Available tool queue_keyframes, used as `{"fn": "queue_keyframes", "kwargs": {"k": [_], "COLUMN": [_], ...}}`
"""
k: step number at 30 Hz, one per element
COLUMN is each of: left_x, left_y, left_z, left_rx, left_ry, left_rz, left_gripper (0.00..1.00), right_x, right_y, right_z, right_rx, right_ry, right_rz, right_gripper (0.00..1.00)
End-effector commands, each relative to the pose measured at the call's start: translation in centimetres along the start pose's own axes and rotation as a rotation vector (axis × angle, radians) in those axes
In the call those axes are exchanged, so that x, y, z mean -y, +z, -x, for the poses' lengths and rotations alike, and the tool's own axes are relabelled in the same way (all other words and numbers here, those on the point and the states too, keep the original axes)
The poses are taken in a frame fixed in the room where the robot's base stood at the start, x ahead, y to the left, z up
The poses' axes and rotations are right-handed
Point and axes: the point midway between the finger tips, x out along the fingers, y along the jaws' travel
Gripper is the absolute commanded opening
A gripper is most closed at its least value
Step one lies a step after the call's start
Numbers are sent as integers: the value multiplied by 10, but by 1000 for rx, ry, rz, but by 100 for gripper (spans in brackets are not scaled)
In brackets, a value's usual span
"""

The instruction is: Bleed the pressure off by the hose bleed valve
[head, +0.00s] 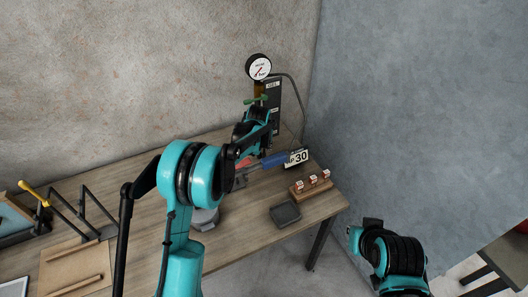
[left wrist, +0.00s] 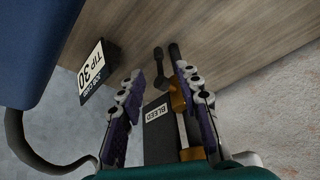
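A round white pressure gauge (head: 258,67) stands at the back of the bench, its red needle slanting across the dial; I cannot read the value. Below it are a brass fitting (head: 259,88) and a green handle (head: 255,99). My left gripper (head: 259,114) is just below this handle. In the left wrist view the fingers of my left gripper (left wrist: 160,76) are apart. A black block with a BLEED label (left wrist: 157,114) shows between them, and brass valve parts (left wrist: 178,102) lie beside the right finger. I cannot tell if they touch. My right gripper is not visible.
A dark hose (head: 299,95) curves down right of the gauge. A TIP 30 sign (head: 298,157) stands by a blue tool (head: 273,160). A wooden block with small labels (head: 311,187) and a grey tray (head: 285,213) are at the bench's right end. Walls rise close behind.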

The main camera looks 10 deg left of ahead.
Motion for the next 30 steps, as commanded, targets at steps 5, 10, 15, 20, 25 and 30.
{"fn": "queue_keyframes", "kwargs": {"k": [5, 10, 15, 20, 25, 30], "left_x": [-3, -3, -3, -3, -3, -3], "left_y": [-2, -2, -1, -2, -2, -2], "left_z": [-18, -40, -69, -87, -94, -93], "left_rx": [7, 7, 6, 6, 6, 6], "left_ry": [-1, -1, -1, -1, -1, -1], "left_rz": [0, 0, 0, 0, 0, 0], "left_gripper": [34, 34, 34, 34, 34, 34], "right_x": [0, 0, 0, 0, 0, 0], "right_y": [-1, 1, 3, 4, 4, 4], "right_z": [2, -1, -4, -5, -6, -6], "right_rx": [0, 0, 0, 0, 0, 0], "right_ry": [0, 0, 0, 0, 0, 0], "right_rz": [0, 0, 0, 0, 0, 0], "right_gripper": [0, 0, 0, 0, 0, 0]}}
